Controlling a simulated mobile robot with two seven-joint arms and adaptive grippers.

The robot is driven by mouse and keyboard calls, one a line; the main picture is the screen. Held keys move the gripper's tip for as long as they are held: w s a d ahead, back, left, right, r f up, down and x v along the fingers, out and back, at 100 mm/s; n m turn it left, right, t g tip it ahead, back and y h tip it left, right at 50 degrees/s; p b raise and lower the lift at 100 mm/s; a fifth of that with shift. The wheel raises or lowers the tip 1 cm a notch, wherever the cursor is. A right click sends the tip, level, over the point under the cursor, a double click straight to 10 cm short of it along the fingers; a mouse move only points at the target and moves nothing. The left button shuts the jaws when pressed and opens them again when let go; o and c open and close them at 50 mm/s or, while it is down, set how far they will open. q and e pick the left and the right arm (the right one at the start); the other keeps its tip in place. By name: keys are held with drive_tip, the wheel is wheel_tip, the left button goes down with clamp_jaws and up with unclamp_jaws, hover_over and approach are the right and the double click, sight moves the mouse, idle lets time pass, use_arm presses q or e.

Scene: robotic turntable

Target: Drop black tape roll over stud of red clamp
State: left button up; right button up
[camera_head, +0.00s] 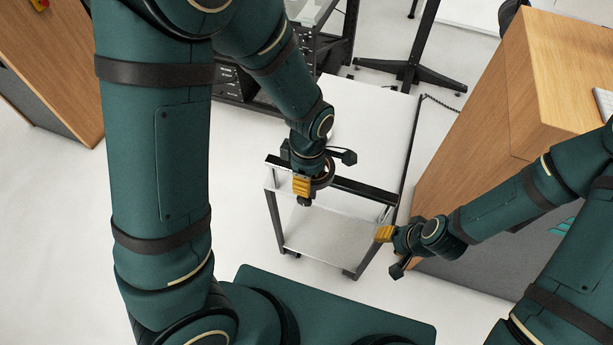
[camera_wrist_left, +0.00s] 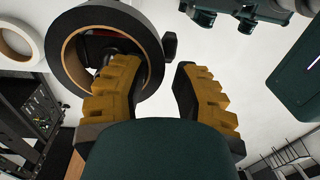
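The black tape roll (camera_wrist_left: 147,35), a ring with a brown cardboard core, is large in the left wrist view. It also shows in the head view (camera_head: 328,176) at the table's near edge. My left gripper (camera_wrist_left: 160,75) is open, one finger overlapping the ring's opening and the other outside its wall, with a gap at the outer finger. In the head view, it (camera_head: 303,187) hangs at the roll's left. Dark and red parts of the red clamp (camera_wrist_left: 124,44) show through the ring; its stud cannot be made out. My right gripper (camera_head: 385,234) is empty, right of the table.
A white table (camera_head: 375,130) with a dark front rail and a lower shelf stands ahead. A pale tape roll (camera_wrist_left: 14,42) shows at left in the wrist view. A wooden cabinet (camera_head: 480,150) stands close on the right, a black rack (camera_head: 335,50) behind. Floor at left is clear.

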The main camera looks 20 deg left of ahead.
use_arm(q)
wheel_tip(320, 180, up, 12)
drive_tip(key=shift+w, duration=0.45)
use_arm(e)
drive_tip(key=shift+w, duration=0.1)
use_arm(q)
drive_tip(key=shift+s+f, duration=0.1)
use_arm(e)
drive_tip(key=shift+f, duration=0.1)
idle(0.4)
